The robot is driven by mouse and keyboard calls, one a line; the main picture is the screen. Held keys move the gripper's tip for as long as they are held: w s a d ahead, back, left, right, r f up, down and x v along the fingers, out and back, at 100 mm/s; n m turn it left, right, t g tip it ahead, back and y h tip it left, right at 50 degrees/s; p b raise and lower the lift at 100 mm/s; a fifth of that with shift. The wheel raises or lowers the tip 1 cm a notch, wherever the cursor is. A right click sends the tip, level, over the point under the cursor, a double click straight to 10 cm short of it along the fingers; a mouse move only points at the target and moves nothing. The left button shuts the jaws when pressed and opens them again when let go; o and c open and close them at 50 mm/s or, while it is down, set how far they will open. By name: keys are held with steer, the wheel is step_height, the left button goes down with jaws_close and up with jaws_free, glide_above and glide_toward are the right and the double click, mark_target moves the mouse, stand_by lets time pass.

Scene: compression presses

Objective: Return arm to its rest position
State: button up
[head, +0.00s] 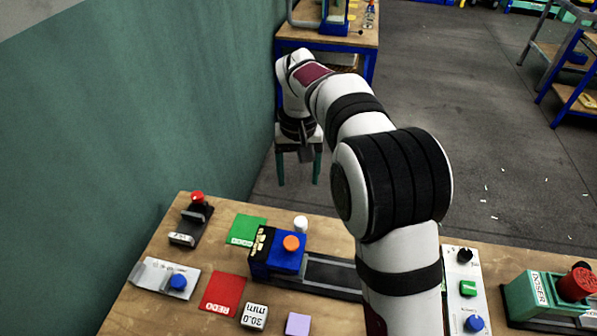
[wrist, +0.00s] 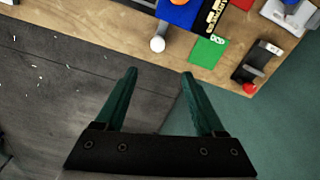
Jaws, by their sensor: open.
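My arm reaches up from the bottom of the head view and bends away to the left, beyond the far edge of the wooden workbench (head: 150,300). My gripper (head: 299,183) hangs at its end over the floor, beside the green wall. Its two green fingers point down, wide apart, with nothing between them. In the wrist view my gripper (wrist: 159,73) is also open and empty, with grey floor below and the bench edge ahead. It touches nothing that I can see.
The bench holds a blue press block with an orange button (head: 291,243), a white knob (head: 300,224), a green card (head: 247,230), a red card (head: 222,292) and a purple block (head: 298,324). A green press (head: 540,296) stands at right. Another bench (head: 352,38) stands behind my gripper.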

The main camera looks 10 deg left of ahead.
steer(key=shift+r, duration=0.25)
steer(key=s+d+r+m, duration=0.2)
steer(key=s+d+r, duration=0.1)
steer(key=s+d, duration=0.3)
steer(key=s+d+r+m, duration=0.2)
steer(key=s+d+r, duration=0.1)
steer(key=s+d, duration=0.35)
steer(key=s+d+f+m+y, duration=0.1)
steer(key=s+d+f+m, duration=0.1)
steer(key=s, duration=0.7)
steer(key=s+d+f+m, duration=0.2)
steer(key=s, duration=0.6)
steer(key=shift+s+f+m+y, duration=0.3)
steer(key=shift+s+y, duration=0.05)
steer(key=shift+y, duration=0.05)
